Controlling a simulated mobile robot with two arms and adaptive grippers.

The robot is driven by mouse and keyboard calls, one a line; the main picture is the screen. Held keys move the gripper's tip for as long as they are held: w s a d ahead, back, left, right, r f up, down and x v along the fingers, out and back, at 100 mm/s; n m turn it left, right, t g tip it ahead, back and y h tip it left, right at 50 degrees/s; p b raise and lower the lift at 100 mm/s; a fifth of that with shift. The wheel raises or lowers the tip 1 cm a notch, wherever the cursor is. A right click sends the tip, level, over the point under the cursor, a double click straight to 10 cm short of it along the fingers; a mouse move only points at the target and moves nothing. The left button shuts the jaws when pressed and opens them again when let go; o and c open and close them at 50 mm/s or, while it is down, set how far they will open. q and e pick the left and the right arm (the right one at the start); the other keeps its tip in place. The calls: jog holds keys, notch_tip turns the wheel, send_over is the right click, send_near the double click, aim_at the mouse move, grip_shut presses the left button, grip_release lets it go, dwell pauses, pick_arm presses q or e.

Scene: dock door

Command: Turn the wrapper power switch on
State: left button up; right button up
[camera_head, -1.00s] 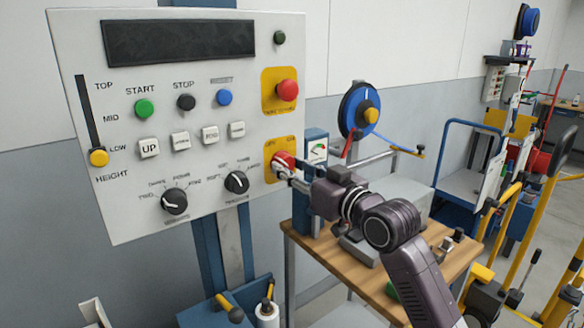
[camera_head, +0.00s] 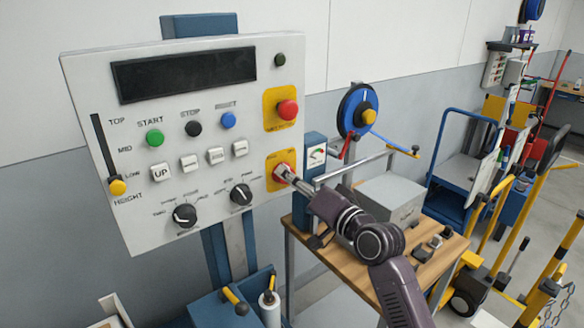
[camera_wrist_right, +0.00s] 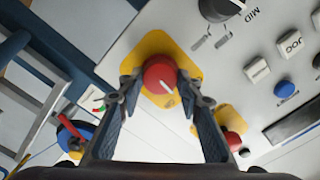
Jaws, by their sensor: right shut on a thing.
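The wrapper power switch (camera_head: 281,172) is a red rotary knob on a yellow plate at the lower right of the grey control panel (camera_head: 215,60). My right gripper (camera_head: 287,175) reaches it from the right and hides part of it. In the right wrist view the red knob (camera_wrist_right: 160,76) with its white pointer line sits between the two fingertips of the right gripper (camera_wrist_right: 161,84), which are shut on its sides. The pointer line lies slanted in that view. My left gripper is in neither view.
A red emergency button (camera_head: 287,109) is above the switch. Push buttons, two black dials (camera_head: 184,215) and a yellow-tipped height slider (camera_head: 118,187) share the panel.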

jog(key=shift+m+p, duration=3.25)
jog(key=shift+m, duration=0.95)
jog(key=shift+f, duration=0.1)
jog(key=o, duration=1.2)
jog(key=v, duration=1.2)
